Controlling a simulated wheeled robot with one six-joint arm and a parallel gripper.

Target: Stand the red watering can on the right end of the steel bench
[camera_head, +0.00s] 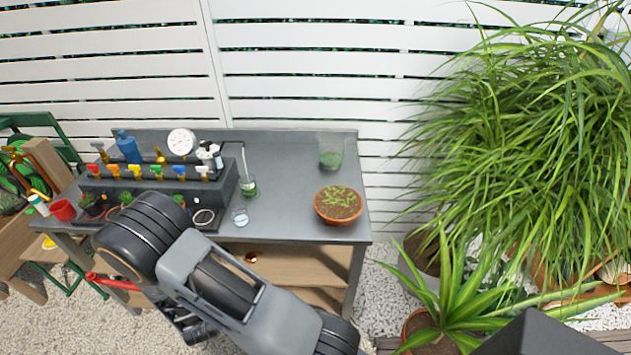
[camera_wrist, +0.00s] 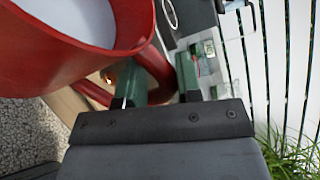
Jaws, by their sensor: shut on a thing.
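The red watering can (camera_wrist: 60,50) fills the upper left of the wrist view, its open rim towards the camera. My gripper (camera_wrist: 160,82) has its two green fingers shut on the can's red handle (camera_wrist: 152,62). In the head view only a red part of the can (camera_head: 112,282) shows, left of my arm and in front of the bench, lower than its top; my arm hides the rest and the gripper. The steel bench (camera_head: 280,165) stands against the fence. On its right end are a terracotta bowl of seedlings (camera_head: 338,204) and a clear beaker with green contents (camera_head: 331,152).
A grey block with coloured taps (camera_head: 228,180), a gauge (camera_head: 182,142) and a blue bottle (camera_head: 129,147) crowd the bench's left half. Small glass vessels (camera_head: 240,215) stand mid-bench. Bare steel lies between them and the bowl. Large plants (camera_head: 520,140) stand right of the bench.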

